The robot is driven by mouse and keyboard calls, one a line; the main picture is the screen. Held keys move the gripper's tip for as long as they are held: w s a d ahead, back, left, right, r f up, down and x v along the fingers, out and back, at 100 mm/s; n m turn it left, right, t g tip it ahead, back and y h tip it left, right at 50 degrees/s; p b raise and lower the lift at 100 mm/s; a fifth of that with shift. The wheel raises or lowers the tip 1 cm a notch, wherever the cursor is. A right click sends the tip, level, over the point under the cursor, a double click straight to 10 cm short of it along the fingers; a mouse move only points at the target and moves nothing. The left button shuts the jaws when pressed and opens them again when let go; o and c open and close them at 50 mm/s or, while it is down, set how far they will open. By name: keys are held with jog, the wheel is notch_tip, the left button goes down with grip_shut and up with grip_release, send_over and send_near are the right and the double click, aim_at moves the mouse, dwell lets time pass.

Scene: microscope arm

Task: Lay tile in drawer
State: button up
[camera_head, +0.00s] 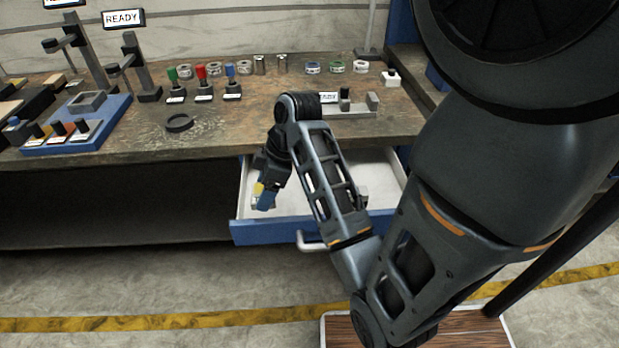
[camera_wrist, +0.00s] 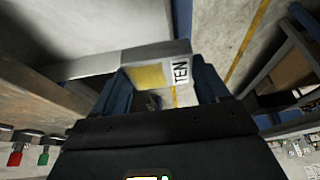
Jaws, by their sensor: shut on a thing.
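A tile (camera_wrist: 151,76) with a yellow patch and a label reading "TEN" is between the two blue fingers of my gripper (camera_wrist: 160,85) in the wrist view. My gripper (camera_head: 263,198) is shut on it and points down over the left part of the open drawer (camera_head: 280,231) in the head view. Only a small yellow bit of the tile (camera_head: 258,188) shows there. The drawer has a blue front, a pale inside and a light handle. My arm hides part of its inside. I cannot tell how far the tile is above the drawer floor.
The workbench (camera_head: 225,122) is above and behind the drawer. It carries a black ring (camera_head: 179,123), colored-handled tools (camera_head: 201,80), several small round tins and a blue tray (camera_head: 80,132). The bench's front edge is close behind my gripper.

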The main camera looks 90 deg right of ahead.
send_over(280, 195)
jog(key=s, duration=0.1)
notch_tip(280, 195, down, 7)
jog(key=shift+s+r, duration=0.15)
jog(key=shift+f, duration=2)
jog(key=shift+f, duration=0.15)
jog(key=o, duration=1.6)
jog(key=v, duration=1.2)
